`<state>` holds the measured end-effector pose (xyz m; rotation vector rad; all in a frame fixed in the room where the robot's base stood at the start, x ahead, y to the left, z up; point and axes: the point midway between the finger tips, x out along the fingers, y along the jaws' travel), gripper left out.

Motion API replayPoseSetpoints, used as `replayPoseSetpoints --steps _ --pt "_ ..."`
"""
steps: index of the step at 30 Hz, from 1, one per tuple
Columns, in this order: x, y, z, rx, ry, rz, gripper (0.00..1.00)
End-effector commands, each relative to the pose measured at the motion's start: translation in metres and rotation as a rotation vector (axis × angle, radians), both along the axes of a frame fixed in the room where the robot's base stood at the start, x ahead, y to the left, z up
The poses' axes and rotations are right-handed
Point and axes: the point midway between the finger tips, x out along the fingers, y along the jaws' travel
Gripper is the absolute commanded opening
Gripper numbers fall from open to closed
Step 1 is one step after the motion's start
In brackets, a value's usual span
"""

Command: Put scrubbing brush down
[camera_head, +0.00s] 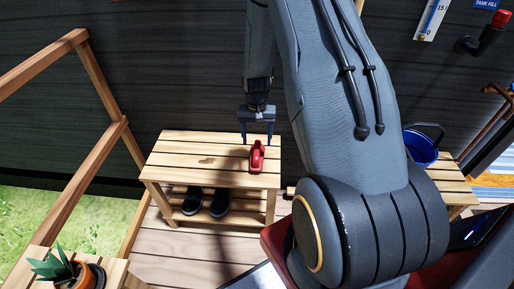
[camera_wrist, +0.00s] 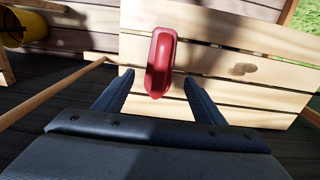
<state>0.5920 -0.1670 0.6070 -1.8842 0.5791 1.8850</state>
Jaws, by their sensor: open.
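The red scrubbing brush (camera_head: 257,156) lies on the slatted wooden bench (camera_head: 187,150), near the bench's right end. In the wrist view the brush (camera_wrist: 160,62) rests on the pale slats of the bench (camera_wrist: 258,68), between and beyond my fingertips. My gripper (camera_head: 257,141) is open and empty above the bench, pointing down close to the brush. In the wrist view both dark fingers of my gripper (camera_wrist: 157,78) are spread apart, with a gap on each side of the brush.
Dark shoes (camera_head: 207,202) stand on the bench's lower shelf. A blue bucket (camera_head: 420,147) stands on another wooden surface at right. A wooden railing (camera_head: 62,200) runs at left, and a potted plant (camera_head: 68,272) sits at lower left. The bench top's left part is clear.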

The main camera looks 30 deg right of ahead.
Motion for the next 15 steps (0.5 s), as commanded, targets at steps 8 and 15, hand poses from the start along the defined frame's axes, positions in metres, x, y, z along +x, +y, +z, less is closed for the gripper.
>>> replayPoseSetpoints --steps 8,15 --pt "-0.001 0.002 0.026 -0.001 -0.001 0.005 0.64" --pt "-0.024 0.029 0.092 -0.001 -0.005 0.092 0.64"
